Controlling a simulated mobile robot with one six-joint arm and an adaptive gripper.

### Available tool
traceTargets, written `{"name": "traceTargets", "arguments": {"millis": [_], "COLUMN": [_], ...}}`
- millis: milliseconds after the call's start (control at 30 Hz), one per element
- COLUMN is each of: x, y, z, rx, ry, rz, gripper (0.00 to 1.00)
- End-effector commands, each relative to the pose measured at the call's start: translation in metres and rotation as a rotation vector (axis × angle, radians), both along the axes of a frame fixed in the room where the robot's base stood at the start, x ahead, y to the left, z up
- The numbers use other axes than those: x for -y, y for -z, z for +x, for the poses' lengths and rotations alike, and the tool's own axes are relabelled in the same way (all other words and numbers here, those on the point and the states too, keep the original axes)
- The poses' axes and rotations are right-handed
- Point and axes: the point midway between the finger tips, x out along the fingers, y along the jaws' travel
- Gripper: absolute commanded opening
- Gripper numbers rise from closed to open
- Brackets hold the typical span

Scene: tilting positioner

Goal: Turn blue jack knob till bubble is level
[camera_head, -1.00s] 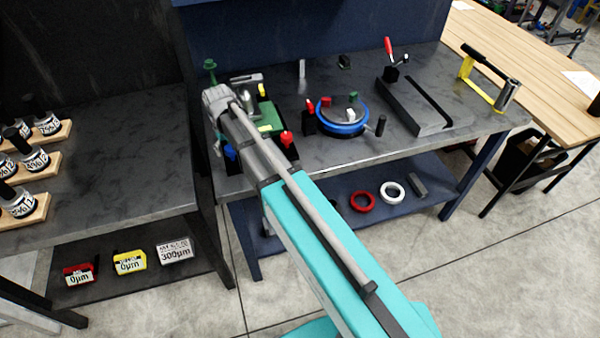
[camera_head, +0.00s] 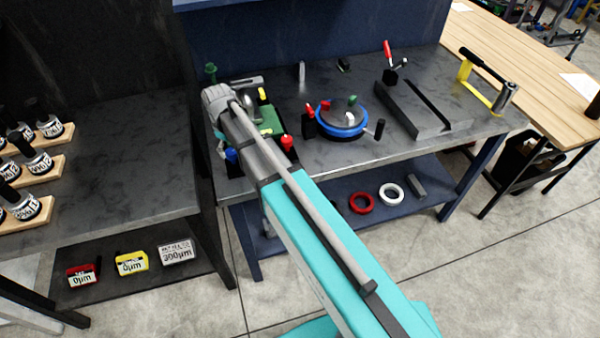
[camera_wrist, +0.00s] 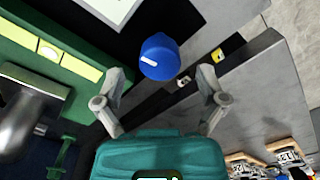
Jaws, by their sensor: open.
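The blue jack knob (camera_wrist: 160,57) shows in the wrist view, with a white mark on its lower left side. My gripper (camera_wrist: 162,88) is open, its two grey fingers to the left and right of the knob and apart from it. In the head view the blue knob (camera_head: 231,155) is partly seen beside my arm, at the front left of the bench. The green positioner (camera_head: 270,122) stands behind it, with a red knob (camera_head: 287,142) at its right. In the wrist view the green body (camera_wrist: 40,50) has yellow-green vial-like strips. I cannot make out a bubble.
A blue-ringed round fixture (camera_head: 342,130) and a grey slotted block (camera_head: 425,108) stand to the right on the bench. A dark table (camera_head: 110,150) with bottles on wooden racks is at the left. A red ring (camera_head: 361,203) lies on the lower shelf.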

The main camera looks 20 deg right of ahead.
Motion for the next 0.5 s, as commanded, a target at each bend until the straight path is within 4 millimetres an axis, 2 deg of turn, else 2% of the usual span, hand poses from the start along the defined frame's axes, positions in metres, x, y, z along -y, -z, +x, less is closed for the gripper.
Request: {"name": "traceTargets", "arguments": {"millis": [33,500], "x": [0.000,0.000], "y": [-0.009,-0.049], "z": [0.000,0.000], "rx": [0.000,0.000], "ry": [0.001,0.002], "rz": [0.000,0.000], "gripper": [0.91,0.91]}}
